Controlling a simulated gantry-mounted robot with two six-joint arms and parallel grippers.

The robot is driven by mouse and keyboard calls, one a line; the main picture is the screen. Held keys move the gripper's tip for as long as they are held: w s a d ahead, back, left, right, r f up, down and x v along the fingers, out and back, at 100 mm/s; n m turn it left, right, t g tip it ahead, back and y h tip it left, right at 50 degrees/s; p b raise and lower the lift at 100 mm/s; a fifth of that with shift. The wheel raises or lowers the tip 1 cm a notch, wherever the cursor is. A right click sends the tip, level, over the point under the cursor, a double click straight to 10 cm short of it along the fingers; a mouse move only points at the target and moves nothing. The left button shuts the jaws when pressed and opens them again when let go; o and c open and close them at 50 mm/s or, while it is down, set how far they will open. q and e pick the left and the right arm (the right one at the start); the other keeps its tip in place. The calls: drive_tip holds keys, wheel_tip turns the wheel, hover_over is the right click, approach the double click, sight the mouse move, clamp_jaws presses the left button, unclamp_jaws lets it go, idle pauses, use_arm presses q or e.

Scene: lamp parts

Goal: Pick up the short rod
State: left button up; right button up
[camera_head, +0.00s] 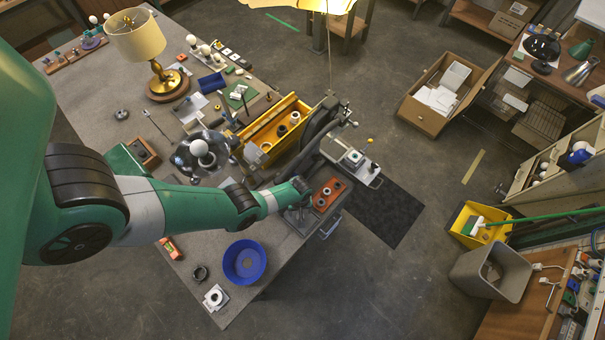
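A thin grey rod (156,124) lies on the workbench (110,150), left of the middle; I cannot tell for sure that it is the short rod. My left arm comes in from the left and reaches across the bench. Its gripper (301,203) is at the bench's right edge, beside a red-orange block with round holes (328,194), well away from the thin rod. The fingers are small and dark, so I cannot tell whether they are open or shut. My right gripper is not clearly visible.
A brass lamp with a cream shade (136,36) stands at the back left. A yellow tray (270,130) holds small parts mid-bench. A blue bowl (244,262) sits near the front. A dark holder with a white bulb (199,148) stands beside my arm.

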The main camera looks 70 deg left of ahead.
use_arm(q)
wheel_tip(320, 180, down, 6)
drive_tip(key=b, duration=0.5)
drive_tip(key=shift+d+r, duration=0.1)
drive_tip(key=shift+r, duration=0.2)
clamp_jaws()
